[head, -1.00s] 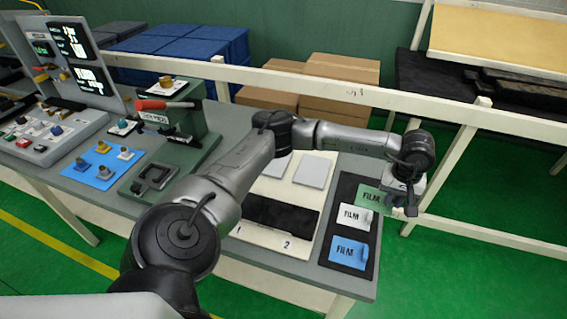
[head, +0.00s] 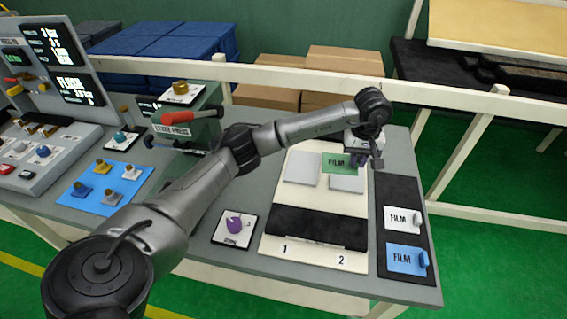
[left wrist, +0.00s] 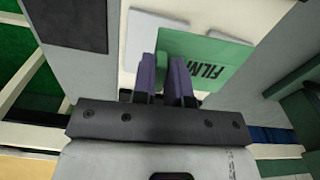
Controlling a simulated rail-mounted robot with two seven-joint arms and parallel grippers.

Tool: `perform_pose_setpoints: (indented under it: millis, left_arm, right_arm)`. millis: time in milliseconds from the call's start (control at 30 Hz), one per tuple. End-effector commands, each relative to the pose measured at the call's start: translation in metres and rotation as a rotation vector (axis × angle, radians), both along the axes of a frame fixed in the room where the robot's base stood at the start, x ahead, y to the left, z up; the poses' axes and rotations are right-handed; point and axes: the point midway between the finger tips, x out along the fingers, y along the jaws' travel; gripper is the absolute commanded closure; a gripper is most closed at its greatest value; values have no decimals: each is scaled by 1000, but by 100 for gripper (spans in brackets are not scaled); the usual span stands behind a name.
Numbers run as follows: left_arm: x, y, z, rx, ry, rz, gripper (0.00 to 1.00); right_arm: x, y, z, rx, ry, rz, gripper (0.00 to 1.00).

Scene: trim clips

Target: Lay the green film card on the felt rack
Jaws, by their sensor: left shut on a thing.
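The green film card (head: 338,164) is held by my left gripper (head: 360,160), over the back right part of a cream board. In the left wrist view, the purple fingers (left wrist: 174,85) are shut on the edge of the card (left wrist: 205,60), which overlaps a light grey pad below. The strip looks empty. My right gripper is not in view.
Two light grey pads (head: 302,168) lie at the back of the board. A dark mat (head: 408,189) at the right holds a white film card (head: 403,219) and a blue one (head: 405,259). A green press (head: 192,132) stands at the left. A white rail runs behind the table.

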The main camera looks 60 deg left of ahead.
Motion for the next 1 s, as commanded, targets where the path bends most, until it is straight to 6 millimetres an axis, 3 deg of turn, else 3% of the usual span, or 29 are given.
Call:
perform_pose_setpoints:
  millis: [167,633,1000]
  left_arm:
    - [-11,12,-6,0,1,-68,100]
    - [-53,88,-59,1,2,-78,100]
    - [-63,107,-72,-1,1,-82,100]
  right_arm:
    - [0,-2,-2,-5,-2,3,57]
    - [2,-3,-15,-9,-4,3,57]
    - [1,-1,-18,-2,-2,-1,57]
